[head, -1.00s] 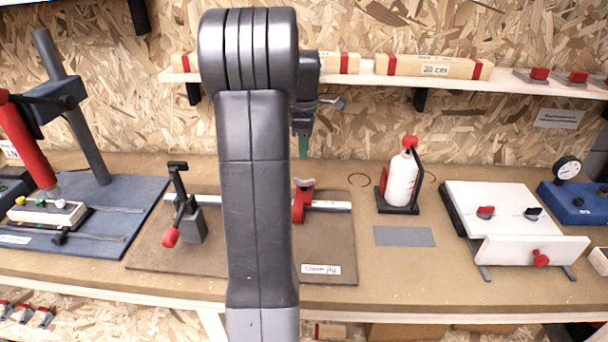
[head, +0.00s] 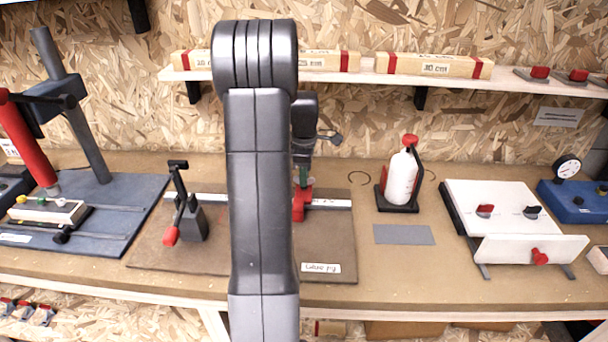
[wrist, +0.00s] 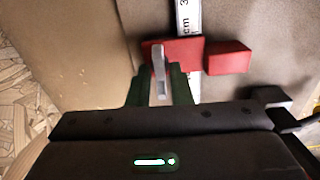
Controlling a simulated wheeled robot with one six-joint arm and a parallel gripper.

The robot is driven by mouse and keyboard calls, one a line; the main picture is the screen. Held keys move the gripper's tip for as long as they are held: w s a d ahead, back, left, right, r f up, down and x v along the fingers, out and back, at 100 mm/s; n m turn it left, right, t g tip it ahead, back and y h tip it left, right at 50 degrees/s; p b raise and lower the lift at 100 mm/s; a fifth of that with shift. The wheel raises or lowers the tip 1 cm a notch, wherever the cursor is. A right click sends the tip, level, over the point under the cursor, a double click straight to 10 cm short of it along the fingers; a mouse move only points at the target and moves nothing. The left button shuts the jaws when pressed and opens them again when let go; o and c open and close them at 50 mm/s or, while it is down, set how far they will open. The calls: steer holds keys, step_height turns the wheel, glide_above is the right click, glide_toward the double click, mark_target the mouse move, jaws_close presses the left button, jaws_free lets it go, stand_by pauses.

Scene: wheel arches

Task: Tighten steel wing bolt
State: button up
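The steel wing bolt (wrist: 159,70) shows in the wrist view as a thin grey upright wing on the red stop block (wrist: 183,52). The red block also shows in the head view (head: 299,206), on the metal rail. There my gripper (head: 303,178) points down just over the block and hides the bolt. In the wrist view my gripper's two dark green fingers (wrist: 160,88) stand on either side of the wing with a narrow gap. They look open, not pressed on it. Contact is hard to judge.
The rail (head: 332,204) with a printed scale lies on the brown jig board (head: 328,240). A toggle clamp with a red tip (head: 188,215) stands at the board's left. A white bottle (head: 402,178) stands to the right. A shelf (head: 365,79) with wooden blocks runs behind.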

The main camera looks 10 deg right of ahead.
jaws_close()
steer(key=shift+m, duration=0.3)
steer(key=m, duration=1)
steer(key=shift+p, duration=0.4)
steer(key=m, duration=0.6)
steer(key=shift+w+r, duration=0.15)
steer(key=shift+o, duration=1.9)
jaws_free()
